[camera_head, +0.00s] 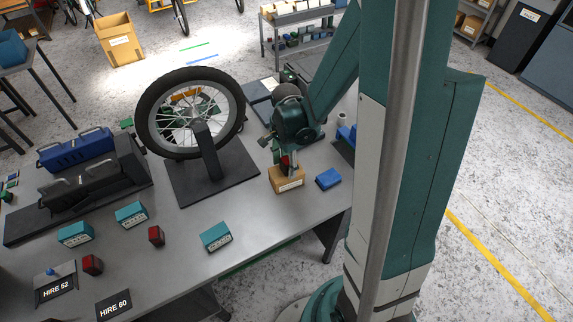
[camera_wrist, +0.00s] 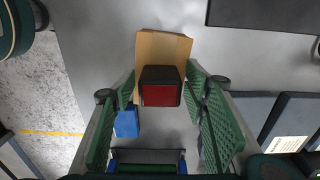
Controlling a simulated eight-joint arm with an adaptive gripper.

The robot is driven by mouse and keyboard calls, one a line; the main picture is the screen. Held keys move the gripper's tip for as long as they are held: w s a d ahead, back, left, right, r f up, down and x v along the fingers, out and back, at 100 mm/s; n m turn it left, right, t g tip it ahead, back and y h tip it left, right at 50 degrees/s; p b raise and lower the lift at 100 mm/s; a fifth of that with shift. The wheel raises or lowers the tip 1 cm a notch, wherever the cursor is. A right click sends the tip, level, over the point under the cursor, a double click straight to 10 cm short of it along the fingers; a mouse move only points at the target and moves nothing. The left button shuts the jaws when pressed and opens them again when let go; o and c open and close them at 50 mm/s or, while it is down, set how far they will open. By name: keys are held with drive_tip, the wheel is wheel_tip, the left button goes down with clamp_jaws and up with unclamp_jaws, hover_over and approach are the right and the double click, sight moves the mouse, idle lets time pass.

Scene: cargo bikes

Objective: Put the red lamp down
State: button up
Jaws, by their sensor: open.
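A red lamp (camera_wrist: 162,94) with a dark housing sits between the green finger pads of my gripper (camera_wrist: 160,88) in the wrist view. The pads stand apart, with a gap beside the lamp. The lamp is over a small cardboard box (camera_wrist: 163,48); whether it rests on or inside the box I cannot tell. In the head view, the box (camera_head: 287,182) stands on the grey bench and my gripper (camera_head: 289,166) is just above it, with a bit of red showing. Two other red lamps (camera_head: 156,236) (camera_head: 92,264) stand on the bench at the front left.
A blue block (camera_head: 328,179) lies just right of the box. A wheel on a stand (camera_head: 190,112) rises to the left. Several teal boxes (camera_head: 216,236), a HIRE 60 plate (camera_head: 114,305) and a HIRE 52 plate (camera_head: 56,290) lie nearer the front. Bare bench lies between them.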

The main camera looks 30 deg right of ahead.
sight(286, 161)
drive_tip(key=shift+r, duration=0.25)
drive_tip(key=shift+r+p, duration=0.6)
drive_tip(key=shift+r, duration=5.25)
drive_tip(key=shift+r, duration=0.1)
drive_tip(key=s+a+r+n+t, duration=0.3)
drive_tip(key=s+a+r+n, duration=0.2)
drive_tip(key=r+n, duration=0.3)
drive_tip(key=s+a+r+n+t, duration=0.4)
drive_tip(key=s+a+r+n, duration=0.2)
drive_tip(key=n, duration=0.4)
drive_tip(key=shift+v, duration=0.95)
drive_tip(key=shift+w+r, duration=0.1)
drive_tip(key=shift+w, duration=0.1)
